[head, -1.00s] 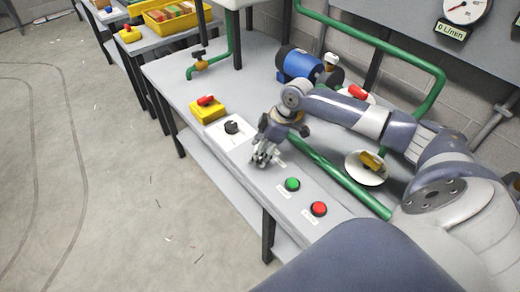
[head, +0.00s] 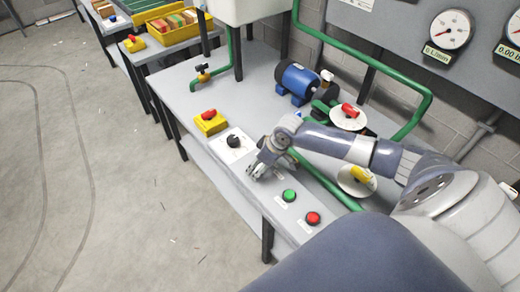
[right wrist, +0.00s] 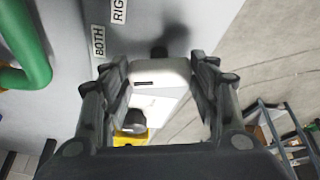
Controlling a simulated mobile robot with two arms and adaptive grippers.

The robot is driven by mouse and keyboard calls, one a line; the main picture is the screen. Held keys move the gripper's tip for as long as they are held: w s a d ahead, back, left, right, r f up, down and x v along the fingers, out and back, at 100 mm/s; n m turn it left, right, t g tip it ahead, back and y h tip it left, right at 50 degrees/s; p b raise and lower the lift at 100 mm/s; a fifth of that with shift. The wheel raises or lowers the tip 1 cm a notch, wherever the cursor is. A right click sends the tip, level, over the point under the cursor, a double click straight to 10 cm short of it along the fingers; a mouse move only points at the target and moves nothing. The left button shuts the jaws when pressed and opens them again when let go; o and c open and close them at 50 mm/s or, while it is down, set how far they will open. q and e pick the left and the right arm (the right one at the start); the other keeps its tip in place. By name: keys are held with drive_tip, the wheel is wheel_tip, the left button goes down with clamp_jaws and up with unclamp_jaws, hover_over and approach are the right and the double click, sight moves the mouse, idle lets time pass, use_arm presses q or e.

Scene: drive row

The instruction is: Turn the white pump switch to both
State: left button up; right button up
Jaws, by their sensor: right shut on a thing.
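The white pump switch (right wrist: 160,76) is a pale block with a dark slot mark, seen between my right fingers in the right wrist view. A BOTH label (right wrist: 97,42) and a partly cut-off RIG... label (right wrist: 118,10) lie on the bench top near it. My right gripper (head: 256,170) points down at the bench between the black knob and the green button. It also shows in the right wrist view (right wrist: 163,90), with its two fingers on either side of the white switch, shut on it. My left gripper is out of view.
A black knob (head: 234,142) on a white plate and a yellow box (head: 210,124) with a red switch stand left of the gripper. Green (head: 289,195) and red (head: 313,218) buttons are to the right. A green pipe (head: 322,178) runs behind. Open floor lies left.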

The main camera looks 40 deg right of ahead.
drive_tip(key=m+p, duration=0.2)
drive_tip(key=shift+a+r+h+p, duration=0.2)
drive_tip(key=shift+r+h+p, duration=0.05)
drive_tip(key=shift+h+p, duration=0.15)
drive_tip(key=shift+f+m+h+p, duration=0.2)
drive_tip(key=shift+m+h+p, duration=0.1)
drive_tip(key=shift+m+p, duration=0.45)
drive_tip(key=o, duration=1.1)
drive_tip(key=shift+c, duration=0.2)
drive_tip(key=shift+d, duration=0.1)
drive_tip(key=v, duration=1.2)
drive_tip(key=shift+s, duration=0.15)
drive_tip(key=shift+f, duration=0.15)
